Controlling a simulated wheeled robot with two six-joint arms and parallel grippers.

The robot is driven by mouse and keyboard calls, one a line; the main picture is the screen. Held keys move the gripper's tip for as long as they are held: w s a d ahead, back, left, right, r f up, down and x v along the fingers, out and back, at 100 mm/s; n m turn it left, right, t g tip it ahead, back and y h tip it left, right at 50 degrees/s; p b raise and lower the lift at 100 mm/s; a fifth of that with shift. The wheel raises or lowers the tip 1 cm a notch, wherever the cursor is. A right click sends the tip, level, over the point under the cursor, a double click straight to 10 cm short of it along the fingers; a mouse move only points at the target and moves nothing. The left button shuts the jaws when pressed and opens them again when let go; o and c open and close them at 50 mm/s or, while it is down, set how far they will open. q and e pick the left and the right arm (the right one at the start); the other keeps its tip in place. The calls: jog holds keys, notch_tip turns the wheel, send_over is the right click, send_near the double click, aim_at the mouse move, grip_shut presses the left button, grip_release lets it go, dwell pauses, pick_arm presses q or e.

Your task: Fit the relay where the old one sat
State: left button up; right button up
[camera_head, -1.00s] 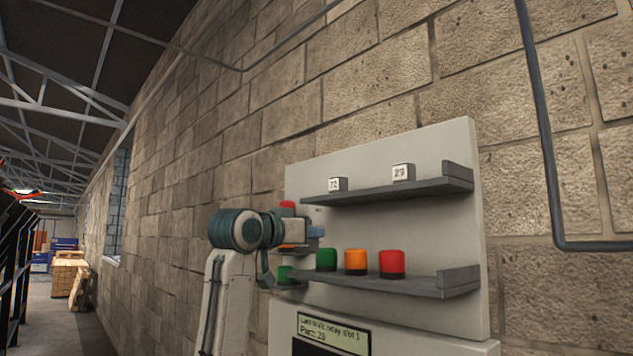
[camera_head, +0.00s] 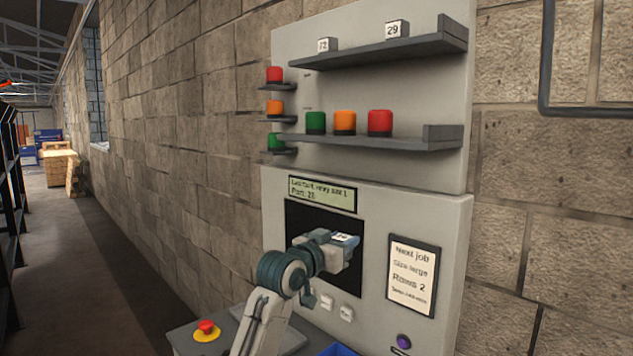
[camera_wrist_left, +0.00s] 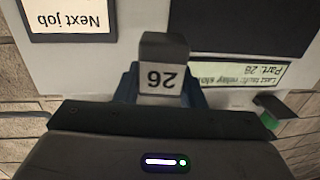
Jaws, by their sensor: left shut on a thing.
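My left gripper (camera_head: 340,250) is shut on a small grey relay (camera_wrist_left: 163,50) with a white number label. The label is upside down in the wrist view and seems to read 26. In the head view the gripper holds the relay in front of the dark opening (camera_head: 297,222) in the panel's lower half; I cannot tell whether it reaches inside. Any slots in the opening are too dark to make out. My right gripper is not in view.
Two numbered blocks, 72 (camera_head: 326,45) and 29 (camera_head: 396,29), stand on the upper shelf (camera_head: 440,48). Green, orange and red caps stand on the lower shelf (camera_head: 400,143), others on side brackets. A job card (camera_head: 412,275) hangs right of the opening. A red stop button (camera_head: 206,327) is below left.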

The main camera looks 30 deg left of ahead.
pick_arm(q)
jog(key=s+d+f, duration=0.4)
jog(key=f, duration=0.6)
jog(key=s+d+f, duration=0.3)
jog(key=s+f, duration=0.2)
jog(key=f, duration=0.5)
jog(key=s+f+y, duration=0.1)
jog(key=s+f, duration=0.3)
jog(key=s, duration=0.2)
jog(key=s+d+f+n+y+b, duration=0.1)
jog(key=s+f, duration=0.3)
jog(key=s, duration=0.2)
jog(key=s+f+b, duration=0.1)
jog(key=s+f, duration=0.4)
jog(key=s, duration=0.1)
jog(key=shift+s+d+n+y, duration=0.25)
jog(key=shift+s+n+y, duration=0.15)
jog(key=shift+s+f+b, duration=0.15)
jog(key=shift+s+b, duration=0.05)
jog(key=shift+b, duration=0.1)
jog(key=shift+s+f, duration=0.1)
jog(key=shift+s, duration=0.05)
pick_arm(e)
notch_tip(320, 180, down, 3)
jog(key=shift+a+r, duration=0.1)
